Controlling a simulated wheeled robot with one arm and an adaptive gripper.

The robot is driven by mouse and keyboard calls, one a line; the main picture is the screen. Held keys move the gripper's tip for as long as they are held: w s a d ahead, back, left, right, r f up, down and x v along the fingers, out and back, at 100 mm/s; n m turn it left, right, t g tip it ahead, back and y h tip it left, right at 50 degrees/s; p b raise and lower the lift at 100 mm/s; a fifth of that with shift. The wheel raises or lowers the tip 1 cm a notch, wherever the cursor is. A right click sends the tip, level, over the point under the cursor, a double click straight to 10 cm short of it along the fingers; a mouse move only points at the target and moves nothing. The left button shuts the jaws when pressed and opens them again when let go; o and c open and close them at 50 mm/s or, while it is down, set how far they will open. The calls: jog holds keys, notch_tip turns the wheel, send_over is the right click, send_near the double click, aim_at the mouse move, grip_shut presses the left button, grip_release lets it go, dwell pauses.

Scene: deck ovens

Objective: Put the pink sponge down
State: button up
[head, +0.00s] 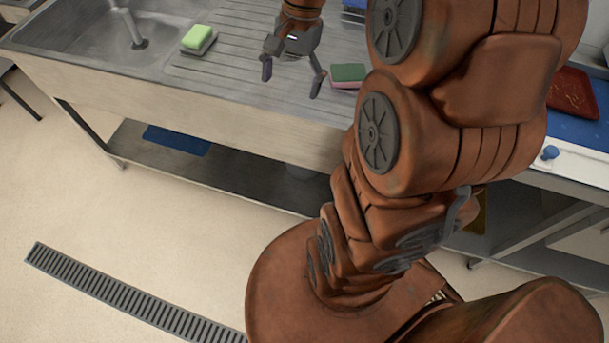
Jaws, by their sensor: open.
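The pink sponge (347,84) has a dark green top and lies on the steel drainboard (240,80), near its front edge. My gripper (292,77) is open and empty above the drainboard. It is just left of the pink sponge, with its right finger close to the sponge's left end. I cannot tell whether that finger touches it. My arm passes close to the right of the sponge.
A red tray (573,93) lies on a blue surface at the right. The drainboard between the sponges is clear. A blue item (177,140) is on the lower shelf.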

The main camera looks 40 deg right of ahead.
jog(key=s+a+f+n+h, duration=0.1)
jog(key=s+a+n, duration=0.4)
jog(key=s, duration=0.3)
jog(key=s+a+f+n+g+h, duration=0.1)
jog(key=s+a+n, duration=0.3)
jog(key=s, duration=0.5)
jog(key=f+n, duration=0.1)
jog(key=n, duration=0.1)
jog(key=shift+s+a+f+n+h, duration=0.15)
jog(key=shift+a+f+n+h, duration=0.1)
jog(key=shift+a+n+h, duration=0.15)
